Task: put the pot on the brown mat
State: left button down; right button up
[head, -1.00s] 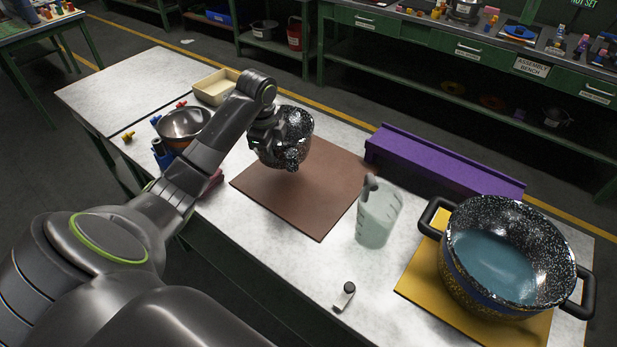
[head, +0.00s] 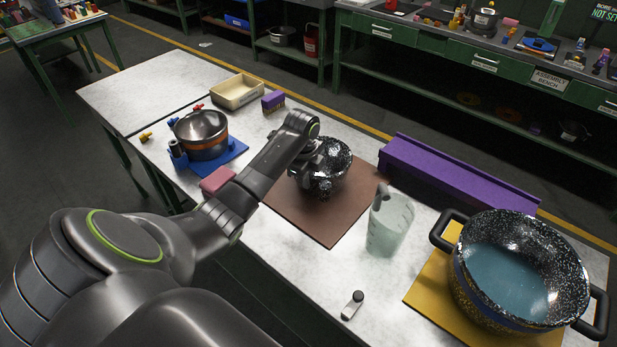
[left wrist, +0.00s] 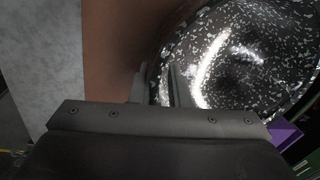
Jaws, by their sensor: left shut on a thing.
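The black, white-speckled pot (head: 334,163) is at the far part of the brown mat (head: 325,225). My left gripper (head: 310,160) is shut on the pot's near left side, and my arm hides part of it. I cannot tell whether its bottom touches the mat. In the left wrist view, the fingers (left wrist: 165,88) close at the rim, and the speckled pot wall (left wrist: 240,55) fills the upper right, with the brown mat (left wrist: 110,45) to its left. My right gripper is not in view.
A clear pitcher (head: 390,225) stands by the mat's right corner, with a purple block (head: 450,175) behind. A large speckled pot (head: 515,275) stands on a yellow mat (head: 425,290). A steel pot (head: 202,130) stands on a blue mat (head: 232,155). A cream tray (head: 238,92) is farther back.

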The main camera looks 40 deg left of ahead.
pick_arm(q)
jog(key=shift+f, duration=0.2)
jog(key=shift+f, duration=0.1)
jog(key=c, duration=1.4)
grip_release()
jog(key=shift+o, duration=0.2)
notch_tip(320, 180, up, 12)
jog(key=s, duration=0.1)
jog(key=shift+s+b, duration=0.4)
